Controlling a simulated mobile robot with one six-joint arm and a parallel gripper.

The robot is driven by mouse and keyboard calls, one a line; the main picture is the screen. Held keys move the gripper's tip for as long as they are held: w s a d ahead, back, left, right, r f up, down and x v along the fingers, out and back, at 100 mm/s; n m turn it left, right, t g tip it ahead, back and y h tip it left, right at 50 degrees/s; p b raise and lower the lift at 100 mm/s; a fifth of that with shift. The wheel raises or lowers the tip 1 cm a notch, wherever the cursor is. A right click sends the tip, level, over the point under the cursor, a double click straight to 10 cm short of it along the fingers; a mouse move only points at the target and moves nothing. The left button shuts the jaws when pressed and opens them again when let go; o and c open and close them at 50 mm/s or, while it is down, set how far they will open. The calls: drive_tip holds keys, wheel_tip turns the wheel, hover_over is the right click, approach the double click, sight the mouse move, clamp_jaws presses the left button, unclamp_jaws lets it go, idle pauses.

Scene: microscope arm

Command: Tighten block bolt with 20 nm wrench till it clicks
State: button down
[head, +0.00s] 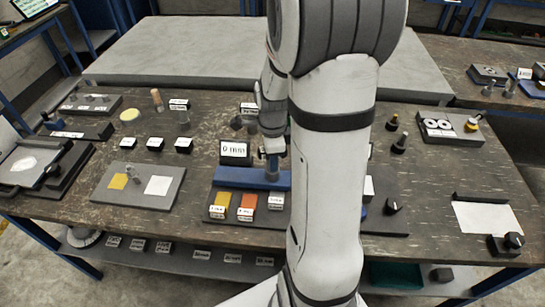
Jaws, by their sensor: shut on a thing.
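My gripper (271,146) is in the head view near the middle of the bench, partly covered by my own arm. It points down and is shut on a small grey upright tool (272,165), mostly hidden; I cannot read any 20 Nm marking on it. The tool stands over the right part of a long blue block (240,178). Whether it touches a bolt there I cannot tell, as the bolt is not visible. A display reading "0 mm" (235,149) stands just behind the block, left of my gripper.
Yellow, orange and grey labelled pieces (247,207) sit in front of the block. A grey plate (138,186) with yellow and white squares lies left. Dark knobs (400,142) stand right of my arm. A white sheet (487,217) lies far right. A raised grey slab (190,48) is behind.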

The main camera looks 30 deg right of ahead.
drive_tip(key=shift+m, duration=1.9)
drive_tip(key=m, duration=0.3)
drive_tip(key=shift+n, duration=0.4)
drive_tip(key=shift+r, duration=0.15)
drive_tip(key=shift+r+p, duration=2.05)
drive_tip(key=shift+r, duration=0.9)
drive_tip(key=shift+f, duration=0.1)
